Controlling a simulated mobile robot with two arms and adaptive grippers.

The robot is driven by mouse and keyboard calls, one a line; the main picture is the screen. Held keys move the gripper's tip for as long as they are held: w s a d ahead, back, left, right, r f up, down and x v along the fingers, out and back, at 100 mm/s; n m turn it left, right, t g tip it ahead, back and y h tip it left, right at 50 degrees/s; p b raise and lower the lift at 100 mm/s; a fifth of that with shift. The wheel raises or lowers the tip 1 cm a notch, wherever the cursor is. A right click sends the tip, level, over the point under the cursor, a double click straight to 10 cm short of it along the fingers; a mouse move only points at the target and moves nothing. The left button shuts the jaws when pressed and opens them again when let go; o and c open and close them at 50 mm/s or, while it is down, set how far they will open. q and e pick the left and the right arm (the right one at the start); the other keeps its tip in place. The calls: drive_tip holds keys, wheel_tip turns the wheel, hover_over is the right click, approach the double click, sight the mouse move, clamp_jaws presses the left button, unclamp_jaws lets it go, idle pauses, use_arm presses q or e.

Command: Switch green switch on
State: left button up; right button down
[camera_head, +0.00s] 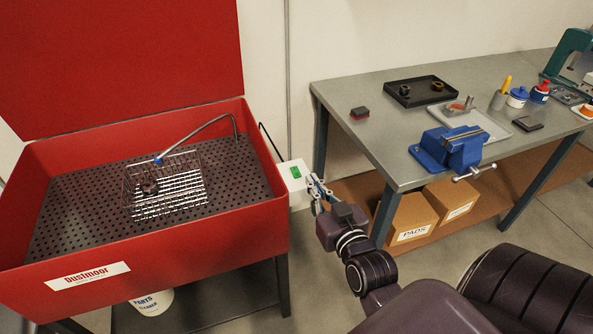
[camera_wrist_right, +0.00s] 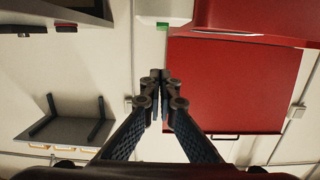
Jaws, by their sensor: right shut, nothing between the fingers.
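The green switch (camera_head: 295,172) is on a white box (camera_head: 284,184) on the right side of the red parts washer (camera_head: 200,240). In the right wrist view the green switch (camera_wrist_right: 162,26) shows small at the lower edge of the white box, beyond my fingertips. My right gripper (camera_head: 313,186) is just right of the box in the head view. Its fingers are shut and empty. In the right wrist view the closed fingertips (camera_wrist_right: 160,76) are at the centre. I cannot tell whether they touch the box. My left gripper is out of view.
The washer's raised lid (camera_head: 120,60) stands behind its basin, which holds a wire basket (camera_head: 185,205). A grey workbench (camera_head: 390,140) with a blue vise (camera_head: 450,150) and several small items is to the right. Cardboard boxes (camera_head: 411,218) sit on its lower shelf.

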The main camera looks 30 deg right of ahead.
drive_tip(key=p, duration=0.2)
hover_over(298, 176)
drive_tip(key=shift+s+f, duration=0.25)
drive_tip(key=shift+f, duration=0.15)
drive_tip(key=f, duration=0.3)
drive_tip(key=shift+w, duration=0.2)
drive_tip(key=shift+f, duration=0.65)
